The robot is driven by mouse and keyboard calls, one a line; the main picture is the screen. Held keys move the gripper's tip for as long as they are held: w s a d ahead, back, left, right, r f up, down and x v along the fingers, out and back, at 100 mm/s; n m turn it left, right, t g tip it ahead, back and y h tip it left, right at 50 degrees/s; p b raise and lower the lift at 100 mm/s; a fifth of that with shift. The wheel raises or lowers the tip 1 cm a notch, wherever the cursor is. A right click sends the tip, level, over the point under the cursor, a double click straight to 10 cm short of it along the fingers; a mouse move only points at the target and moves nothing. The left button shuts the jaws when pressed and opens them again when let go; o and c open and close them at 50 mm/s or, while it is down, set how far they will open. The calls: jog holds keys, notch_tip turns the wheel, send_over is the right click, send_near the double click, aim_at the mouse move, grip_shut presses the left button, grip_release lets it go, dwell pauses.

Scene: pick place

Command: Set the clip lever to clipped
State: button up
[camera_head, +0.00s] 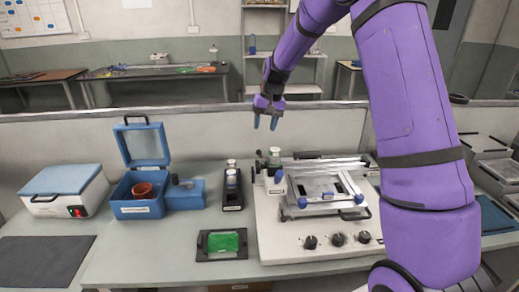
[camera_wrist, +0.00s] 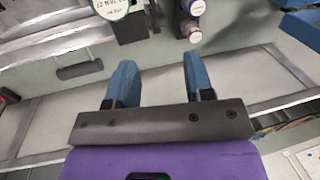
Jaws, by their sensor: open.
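The white machine (camera_head: 268,230) stands at the middle right of the bench, with a raised metal frame (camera_head: 318,208) on top. Small blue parts (camera_head: 279,176) sit on the frame's left side and front corners, and a black handle is at its front right. I cannot tell which part is the clip lever or how it is set. My gripper (camera_head: 265,122) hangs above and behind the machine's left back, fingers down, open and empty, clear of everything. In the wrist view its two blue fingers (camera_wrist: 158,65) are spread apart with nothing between them.
An open blue box (camera_head: 138,208) holding a red-brown cup, a green-topped tray (camera_head: 222,244), a black rack (camera_head: 232,190) and a blue-lidded white box (camera_head: 65,190) stand left of the machine. A dark mat (camera_head: 45,260) lies front left. A low wall (camera_head: 60,140) runs behind.

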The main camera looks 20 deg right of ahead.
jog(key=f, duration=0.3)
jog(key=a+f, duration=0.1)
jog(key=f, duration=0.5)
jog(key=shift+w+a+f, duration=0.2)
jog(key=shift+a+f, duration=0.1)
jog(key=shift+a, duration=0.1)
